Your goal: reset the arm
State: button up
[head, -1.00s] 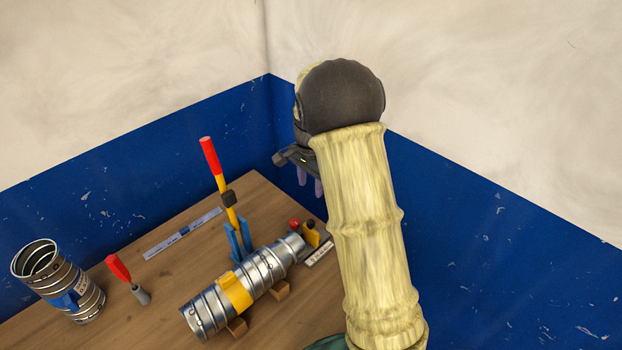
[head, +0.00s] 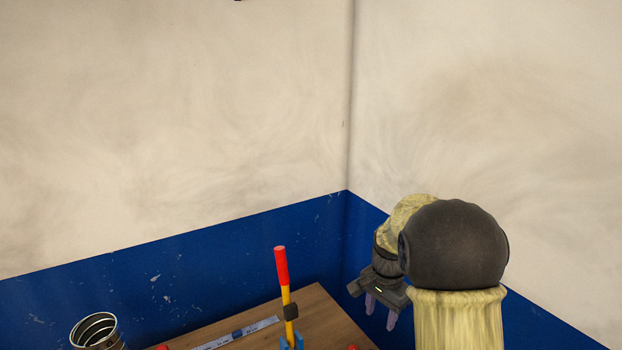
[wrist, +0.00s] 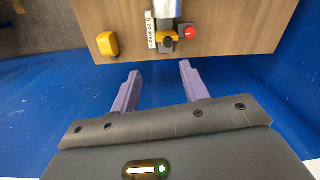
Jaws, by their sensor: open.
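My gripper (head: 380,309) hangs in the air beyond the right end of the table in the head view, below my dark elbow joint. In the wrist view my gripper (wrist: 157,84) shows two purple fingers, spread apart with nothing between them. The fingertips point toward the table edge and are clear of everything on it.
In the head view a red-handled lever (head: 282,268) stands upright, with a spiral duct (head: 95,330) at lower left. Blue-and-cream walls (head: 180,270) meet behind.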

jog(key=s+a+f+n+t+b, duration=0.1)
jog(key=s+n, duration=0.4)
jog(key=s, duration=0.4)
jog(key=s+a+f+n+t+b, duration=0.1)
jog(key=s+n, duration=0.4)
jog(key=s, duration=0.5)
jog(key=shift+a+f, duration=0.25)
jog(key=shift+f, duration=0.2)
